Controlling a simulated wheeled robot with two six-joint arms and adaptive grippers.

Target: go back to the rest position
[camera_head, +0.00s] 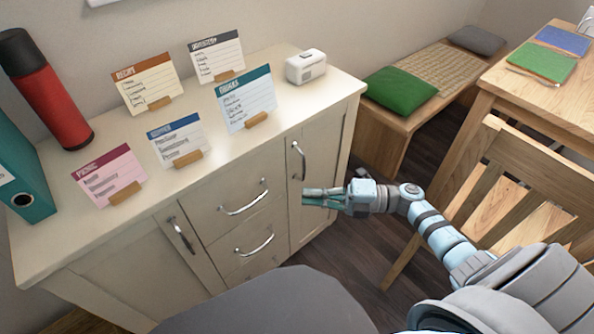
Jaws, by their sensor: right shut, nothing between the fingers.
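My right gripper (322,197) reaches in from the lower right. Its fingers are together and empty, pointing left in front of the sideboard's right door, below that door's handle (298,160). Whether the fingertips touch the door, I cannot tell. My right arm (440,236) stretches out past the wooden chair. My left gripper is not in view.
The sideboard (330,90) carries several recipe cards in wooden stands, a red flask (55,100), a teal binder (22,175) and a small white box (306,67). A bench (385,130) with a green cushion (400,93), a table (510,85) and a chair (540,180) stand right.

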